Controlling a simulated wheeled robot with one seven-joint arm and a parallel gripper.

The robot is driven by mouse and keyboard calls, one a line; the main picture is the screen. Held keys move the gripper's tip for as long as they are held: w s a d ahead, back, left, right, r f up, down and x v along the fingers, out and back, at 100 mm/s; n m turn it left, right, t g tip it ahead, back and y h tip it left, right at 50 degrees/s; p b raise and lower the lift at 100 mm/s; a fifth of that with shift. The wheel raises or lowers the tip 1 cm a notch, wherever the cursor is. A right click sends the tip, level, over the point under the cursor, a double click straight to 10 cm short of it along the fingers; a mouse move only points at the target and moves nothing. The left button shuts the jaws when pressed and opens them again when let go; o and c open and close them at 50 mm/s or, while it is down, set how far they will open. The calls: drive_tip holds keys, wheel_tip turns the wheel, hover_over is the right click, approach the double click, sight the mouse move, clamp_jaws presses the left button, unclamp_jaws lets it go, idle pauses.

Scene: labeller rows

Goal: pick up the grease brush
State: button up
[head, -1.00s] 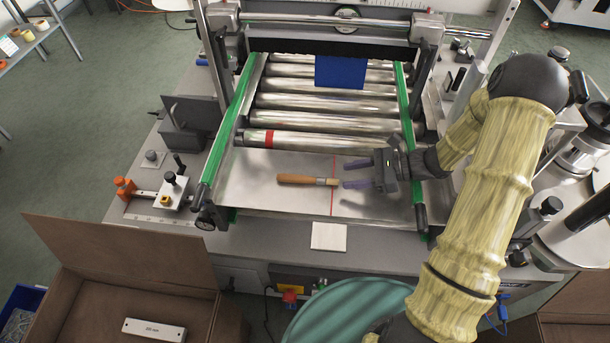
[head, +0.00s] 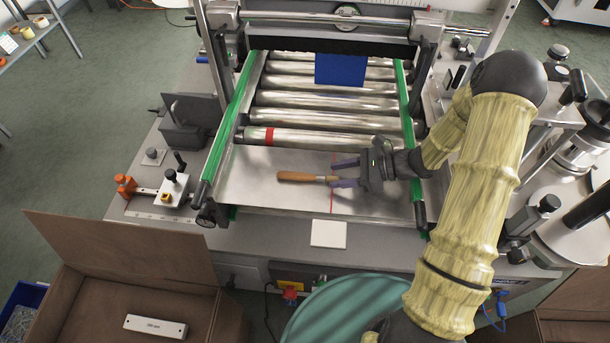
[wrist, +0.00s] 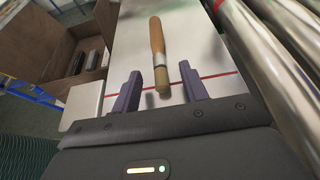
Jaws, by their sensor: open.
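The grease brush (head: 300,177) has a wooden handle and lies on the bare metal plate in front of the rollers, handle to the left. Its metal ferrule and pale bristle end show in the wrist view (wrist: 160,65). My gripper (head: 341,172) is open at the brush's right end, with its purple fingers pointing left. In the wrist view my gripper (wrist: 157,92) has one finger on each side of the bristle tip, with a gap on both sides. The handle lies beyond the fingertips. In the head view the fingers partly hide the bristle end.
Steel rollers (head: 325,105) lie behind the plate, between green side rails (head: 229,125). A red line (head: 332,204) crosses the plate. A white square (head: 328,234) sits in front.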

sight(325, 176)
drive_tip(key=x, duration=0.4)
drive_tip(key=shift+a+r+p, duration=0.1)
drive_tip(key=shift+p, duration=0.2)
clamp_jaws()
